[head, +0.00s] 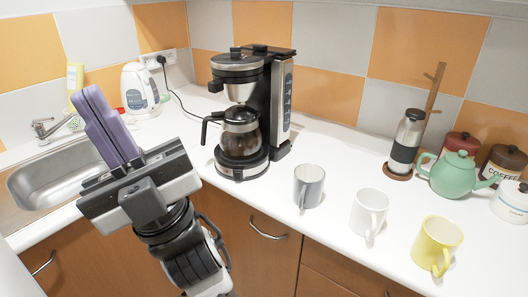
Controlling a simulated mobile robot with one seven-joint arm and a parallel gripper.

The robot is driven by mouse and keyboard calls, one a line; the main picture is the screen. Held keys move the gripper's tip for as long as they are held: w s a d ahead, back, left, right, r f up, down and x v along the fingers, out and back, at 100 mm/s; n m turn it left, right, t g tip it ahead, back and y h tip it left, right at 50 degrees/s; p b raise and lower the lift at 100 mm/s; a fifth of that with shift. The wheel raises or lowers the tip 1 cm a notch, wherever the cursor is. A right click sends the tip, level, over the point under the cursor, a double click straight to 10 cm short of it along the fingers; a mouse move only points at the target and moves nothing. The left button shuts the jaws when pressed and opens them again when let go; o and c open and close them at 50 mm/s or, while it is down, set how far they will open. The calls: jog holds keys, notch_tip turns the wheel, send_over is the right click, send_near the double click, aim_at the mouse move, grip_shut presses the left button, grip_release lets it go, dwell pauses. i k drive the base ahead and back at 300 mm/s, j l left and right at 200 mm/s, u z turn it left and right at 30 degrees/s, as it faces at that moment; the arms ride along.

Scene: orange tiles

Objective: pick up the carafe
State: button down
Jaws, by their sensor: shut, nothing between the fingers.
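The carafe (240,135) is a glass jug with a black handle and dark lid. It stands upright on the base plate of the black and silver coffee maker (283,100), under its filter part. Its handle points left. My gripper (92,98) is in the left part of the head view, over the counter's front edge near the sink. Its purple fingers are together and point up and left in the picture. It holds nothing and is well apart from the carafe.
A grey mug (308,186), a white mug (368,214) and a yellow mug (437,246) stand right of the coffee maker. A green teapot (457,175), press (406,143) and canisters stand further right. A white kettle (139,91) and sink (60,182) are left. Counter left of the carafe is clear.

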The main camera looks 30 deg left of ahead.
aim_at(239, 141)
jog(key=j+z, duration=0.15)
jog(key=j, duration=0.3)
jog(key=j+z, duration=0.15)
jog(key=j, duration=0.35)
jog(key=k+j+z, duration=0.15)
jog(key=j, duration=0.3)
jog(key=j+z, duration=0.15)
jog(key=j, duration=0.3)
jog(key=k, duration=0.05)
